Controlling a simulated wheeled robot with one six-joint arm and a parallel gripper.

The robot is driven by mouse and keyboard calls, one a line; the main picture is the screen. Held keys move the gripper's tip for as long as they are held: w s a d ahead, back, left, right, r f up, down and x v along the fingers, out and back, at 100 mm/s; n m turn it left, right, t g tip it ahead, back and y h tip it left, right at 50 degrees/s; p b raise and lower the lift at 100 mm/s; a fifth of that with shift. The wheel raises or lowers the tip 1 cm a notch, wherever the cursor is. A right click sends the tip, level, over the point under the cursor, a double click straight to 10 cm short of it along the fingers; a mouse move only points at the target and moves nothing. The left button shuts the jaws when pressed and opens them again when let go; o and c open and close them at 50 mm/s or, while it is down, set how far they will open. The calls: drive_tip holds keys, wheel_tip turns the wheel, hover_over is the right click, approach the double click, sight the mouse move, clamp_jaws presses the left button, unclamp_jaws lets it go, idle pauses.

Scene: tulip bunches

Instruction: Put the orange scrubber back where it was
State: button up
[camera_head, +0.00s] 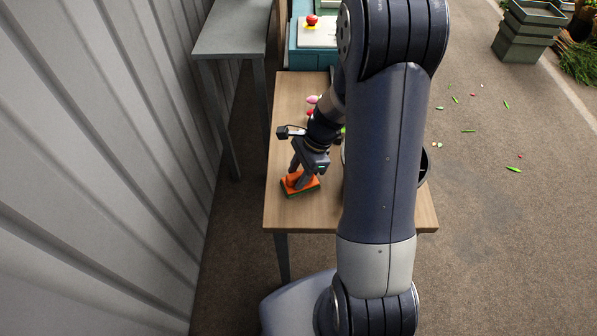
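The orange scrubber (287,188) is a small orange block with a dark green underside, at the front left of the wooden table (325,213). It looks to be on the tabletop or just above it; I cannot tell which. My gripper (299,182) points down at the scrubber from above, with its dark fingers reaching the scrubber's top. The fingers cover part of the scrubber, and I cannot tell whether they are closed on it.
My arm hides much of the table's right side. Part of a dark round container (423,167) shows behind it. Pink and red blooms (312,100) lie farther back. A grey bench (232,38) stands behind left. A red button (311,20) is on a teal-and-white unit beyond.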

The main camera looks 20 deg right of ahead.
sight(293, 174)
drive_tip(key=v, duration=1.2)
drive_tip(key=shift+r+p, duration=0.2)
drive_tip(key=shift+p, duration=0.1)
drive_tip(key=shift+a+f, duration=0.1)
drive_tip(key=shift+f, duration=0.05)
drive_tip(key=x, duration=1.1)
drive_tip(key=shift+f, duration=0.2)
drive_tip(key=shift+a, duration=0.15)
drive_tip(key=shift+r, duration=1.65)
drive_tip(key=shift+f, duration=0.1)
